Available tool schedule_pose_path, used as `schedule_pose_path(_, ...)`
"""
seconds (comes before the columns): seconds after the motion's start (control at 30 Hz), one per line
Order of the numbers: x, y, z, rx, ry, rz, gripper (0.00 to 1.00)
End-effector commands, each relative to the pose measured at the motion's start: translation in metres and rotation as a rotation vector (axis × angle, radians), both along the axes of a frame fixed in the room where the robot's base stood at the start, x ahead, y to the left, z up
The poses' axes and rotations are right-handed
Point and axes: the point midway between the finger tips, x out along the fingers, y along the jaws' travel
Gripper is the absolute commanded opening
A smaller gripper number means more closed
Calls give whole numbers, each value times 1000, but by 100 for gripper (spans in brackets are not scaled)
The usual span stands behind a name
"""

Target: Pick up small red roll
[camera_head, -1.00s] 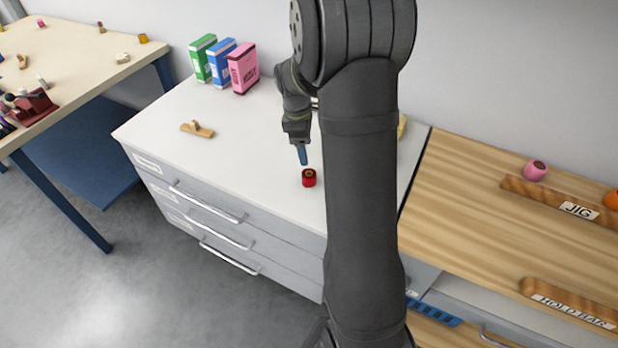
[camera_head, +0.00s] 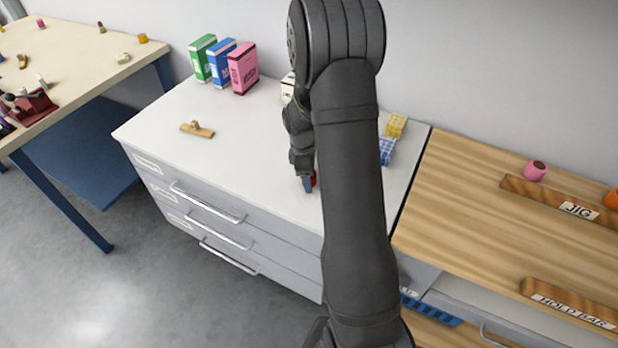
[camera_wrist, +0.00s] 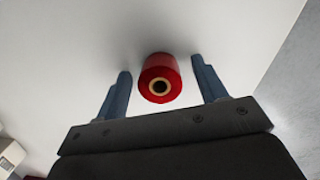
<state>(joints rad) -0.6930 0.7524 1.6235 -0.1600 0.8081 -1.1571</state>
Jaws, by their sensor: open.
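The small red roll (camera_wrist: 160,78) stands on the white top of the drawer cabinet (camera_head: 245,165). In the wrist view its dark core hole with a tan ring faces the camera. My gripper (camera_wrist: 162,85) is open, with one blue finger on each side of the roll and a gap showing on both sides. In the head view my gripper (camera_head: 309,183) is down at the cabinet top, and the roll (camera_head: 314,180) is mostly hidden behind a finger.
A wooden piece (camera_head: 198,130) lies to the left on the cabinet. Green, blue and pink boxes (camera_head: 243,68) stand at the back. Yellow (camera_head: 396,125) and blue (camera_head: 387,151) checkered items lie right of my arm. The cabinet's front left is clear.

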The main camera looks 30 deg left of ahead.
Motion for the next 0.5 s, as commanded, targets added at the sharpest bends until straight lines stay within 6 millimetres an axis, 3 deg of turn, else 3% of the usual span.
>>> schedule_pose_path(0.1, 0, 0, 0, 0, 0, 0, 61)
schedule_pose_path(0.33, 0, 0, 1, 0, 0, 0, 16)
schedule_pose_path(0.5, 0, 0, 1, 0, 0, 0, 16)
